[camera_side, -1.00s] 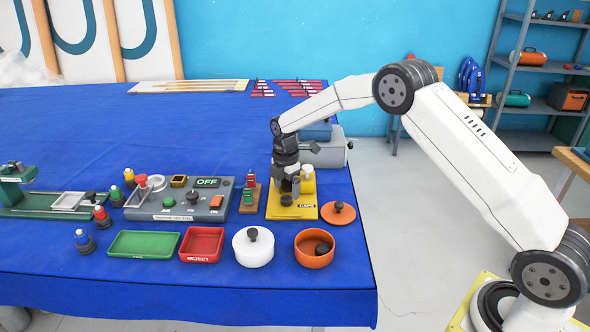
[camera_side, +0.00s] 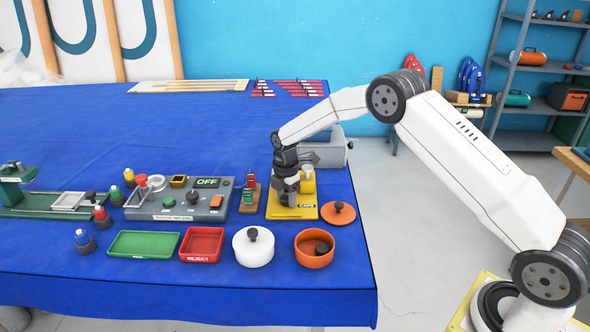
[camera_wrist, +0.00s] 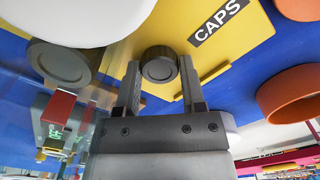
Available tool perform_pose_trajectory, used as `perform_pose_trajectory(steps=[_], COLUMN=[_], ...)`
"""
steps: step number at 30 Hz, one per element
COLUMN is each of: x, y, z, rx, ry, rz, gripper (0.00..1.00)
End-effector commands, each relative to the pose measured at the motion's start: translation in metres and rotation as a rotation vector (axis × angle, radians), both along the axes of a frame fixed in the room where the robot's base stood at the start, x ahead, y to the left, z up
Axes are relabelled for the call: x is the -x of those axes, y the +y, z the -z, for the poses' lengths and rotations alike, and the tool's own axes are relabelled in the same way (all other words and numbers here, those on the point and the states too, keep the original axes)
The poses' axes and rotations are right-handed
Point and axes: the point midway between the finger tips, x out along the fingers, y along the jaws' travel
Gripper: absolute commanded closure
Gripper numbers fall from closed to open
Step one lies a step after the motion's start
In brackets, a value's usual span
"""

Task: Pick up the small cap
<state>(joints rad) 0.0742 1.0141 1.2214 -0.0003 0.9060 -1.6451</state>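The small cap (camera_wrist: 160,66) is a dark grey round piece over the yellow plate labelled CAPS (camera_wrist: 262,22). In the wrist view it sits between the tips of my gripper (camera_wrist: 159,78). The two fingers stand apart, one on each side of it, with little or no gap; I cannot tell whether they touch it. In the side view my gripper (camera_side: 289,187) is low over the yellow plate (camera_side: 305,213), and the cap is hard to make out against the dark fingers.
A larger white round piece (camera_wrist: 85,15) and a grey piece (camera_wrist: 62,62) are close left in the wrist view. An orange lid (camera_side: 338,214), orange bowl (camera_side: 313,250) and white pot (camera_side: 253,248) stand nearby. A grey control panel (camera_side: 180,200) is to the left.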

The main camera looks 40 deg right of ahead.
Motion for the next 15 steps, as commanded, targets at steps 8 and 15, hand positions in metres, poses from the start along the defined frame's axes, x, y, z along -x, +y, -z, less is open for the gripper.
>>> perform_pose_trajectory(steps=[8,15], x=[0.0,-0.0001], y=[0.0,0.0], z=[-0.0001,-0.0011], rx=[0.0,0.0], ry=[0.0,0.0], rz=[0.0,0.0], gripper=[1.0,1.0])
